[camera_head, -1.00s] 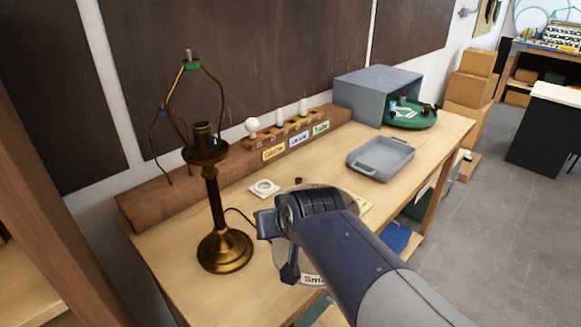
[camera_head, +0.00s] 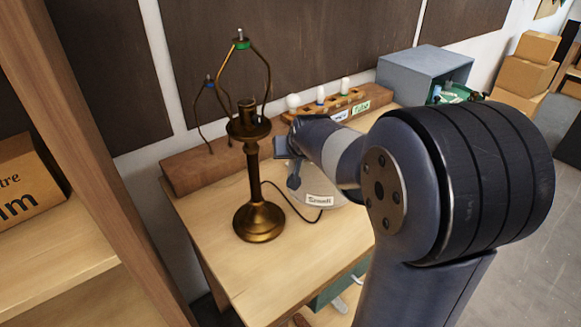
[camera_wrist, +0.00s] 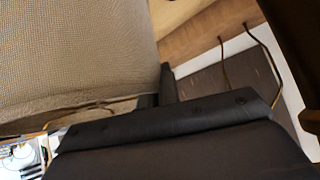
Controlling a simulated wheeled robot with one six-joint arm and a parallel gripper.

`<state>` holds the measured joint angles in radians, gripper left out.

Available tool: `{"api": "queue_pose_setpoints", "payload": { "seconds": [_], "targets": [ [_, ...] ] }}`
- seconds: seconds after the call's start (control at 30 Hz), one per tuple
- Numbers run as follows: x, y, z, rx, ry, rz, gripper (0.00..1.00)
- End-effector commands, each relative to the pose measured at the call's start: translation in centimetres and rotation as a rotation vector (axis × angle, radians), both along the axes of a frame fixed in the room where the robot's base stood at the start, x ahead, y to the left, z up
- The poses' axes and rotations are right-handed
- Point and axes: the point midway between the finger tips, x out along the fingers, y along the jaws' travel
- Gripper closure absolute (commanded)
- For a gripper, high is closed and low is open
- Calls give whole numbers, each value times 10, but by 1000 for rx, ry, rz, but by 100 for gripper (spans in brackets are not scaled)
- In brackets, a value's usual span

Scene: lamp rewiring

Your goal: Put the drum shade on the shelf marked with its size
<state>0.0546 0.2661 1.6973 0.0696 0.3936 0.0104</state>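The drum shade (camera_head: 322,190) is pale, with a label reading "Small". In the head view it is right of the brass lamp, partly hidden by my arm. Its woven fabric side (camera_wrist: 75,55) fills the upper left of the wrist view. My gripper (camera_head: 290,165) is at the shade's left edge, and its dark fingers (camera_wrist: 158,90) appear closed on the rim. I cannot tell whether the shade touches the bench. A wooden shelf (camera_head: 60,262) stands at the left; no size mark is readable on it.
The brass lamp (camera_head: 256,170) stands upright close left of my gripper, its cord running toward the shade. A cardboard box (camera_head: 25,180) sits on the left shelf. A wooden post (camera_head: 95,130) separates shelf and bench. A grey bin (camera_head: 425,70) is at the back right.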

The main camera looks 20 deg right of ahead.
Motion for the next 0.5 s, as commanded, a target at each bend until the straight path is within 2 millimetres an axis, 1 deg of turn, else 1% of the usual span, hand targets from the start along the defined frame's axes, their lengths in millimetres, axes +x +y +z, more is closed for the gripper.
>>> {"api": "queue_pose_setpoints", "payload": {
  "seconds": [0.03,0.07,0.1,0.13,0.27,0.33,0.5],
  "targets": [
    [8,0,1,-1,2,1,100],
    [10,0,-2,0,3,1,100],
    [8,0,-12,0,4,0,100],
    [8,0,-15,1,4,0,100],
    [8,0,-25,0,1,0,100],
    [8,0,-33,0,3,1,100],
    [7,0,-61,0,3,0,100]
  ]
}}
